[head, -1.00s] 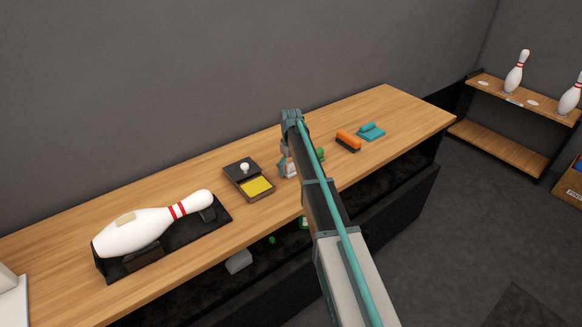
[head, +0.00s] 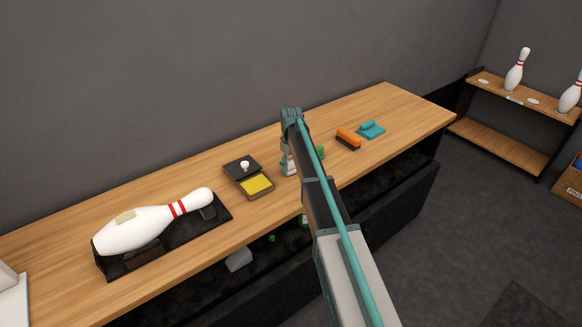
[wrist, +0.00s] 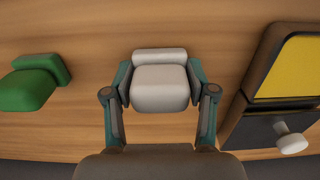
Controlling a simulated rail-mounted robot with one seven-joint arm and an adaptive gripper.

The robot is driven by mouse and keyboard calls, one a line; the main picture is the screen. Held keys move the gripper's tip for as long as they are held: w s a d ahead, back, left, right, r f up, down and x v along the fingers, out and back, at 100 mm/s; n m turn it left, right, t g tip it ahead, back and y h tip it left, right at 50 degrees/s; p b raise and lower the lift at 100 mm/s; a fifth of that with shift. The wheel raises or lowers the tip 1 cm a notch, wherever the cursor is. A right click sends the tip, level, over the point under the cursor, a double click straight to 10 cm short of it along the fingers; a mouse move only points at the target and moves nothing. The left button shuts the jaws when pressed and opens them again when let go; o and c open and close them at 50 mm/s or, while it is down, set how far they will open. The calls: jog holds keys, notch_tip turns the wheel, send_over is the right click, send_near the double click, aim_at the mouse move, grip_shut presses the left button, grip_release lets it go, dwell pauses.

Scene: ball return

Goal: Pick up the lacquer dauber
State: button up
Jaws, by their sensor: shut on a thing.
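A pale white-grey block with a rounded bar along one side, which I take to be the lacquer dauber (wrist: 160,90), is between the fingers of my gripper (wrist: 160,76) in the wrist view. The fingers are shut on its left and right sides. In the head view my gripper (head: 289,164) is low at the wooden counter, right of the yellow pad tray, and my arm hides part of it. The dauber appears to be at the counter surface; I cannot tell whether it touches.
A tray with a yellow pad (head: 257,184) and a black part with a white knob (head: 244,165) stands close left. A green block (head: 320,152) is close right. An orange brush (head: 348,139) and teal block (head: 371,129) lie farther right. A bowling pin (head: 150,225) rests on a black cradle far left.

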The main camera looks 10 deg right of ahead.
jog(key=shift+r+b, duration=0.35)
jog(key=shift+r, duration=0.05)
jog(key=s+r+b, duration=0.5)
jog(key=s+r, duration=0.7)
jog(key=s, duration=0.2)
jog(key=shift+a, duration=0.25)
jog(key=o, duration=0.4)
jog(key=shift+c, duration=1.3)
